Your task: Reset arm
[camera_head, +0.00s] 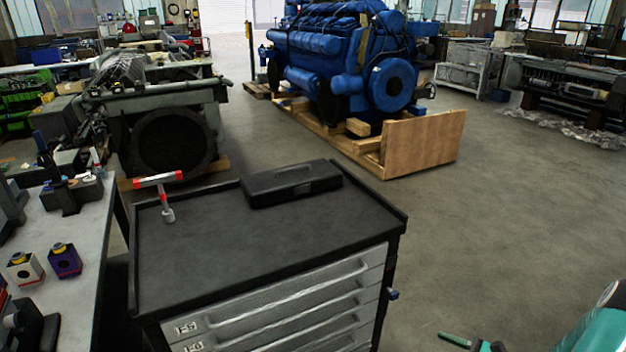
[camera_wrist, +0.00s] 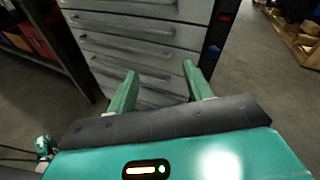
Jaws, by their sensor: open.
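My gripper (camera_wrist: 165,92) shows in the wrist view with its two green fingers apart and nothing between them. It points at the grey drawer fronts of the tool cabinet (camera_wrist: 150,40), apart from them as far as I can tell. In the head view, a teal part of my arm and a green fingertip show at the bottom right, to the right of the tool cabinet (camera_head: 210,262).
A black case (camera_head: 290,184) and a red-and-grey T-shaped tool (camera_head: 163,190) are on the cabinet top. A workbench (camera_head: 75,235) stands left. A blue engine (camera_head: 345,60) sits on a wooden pallet behind. The floor (camera_head: 500,220) at right is clear.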

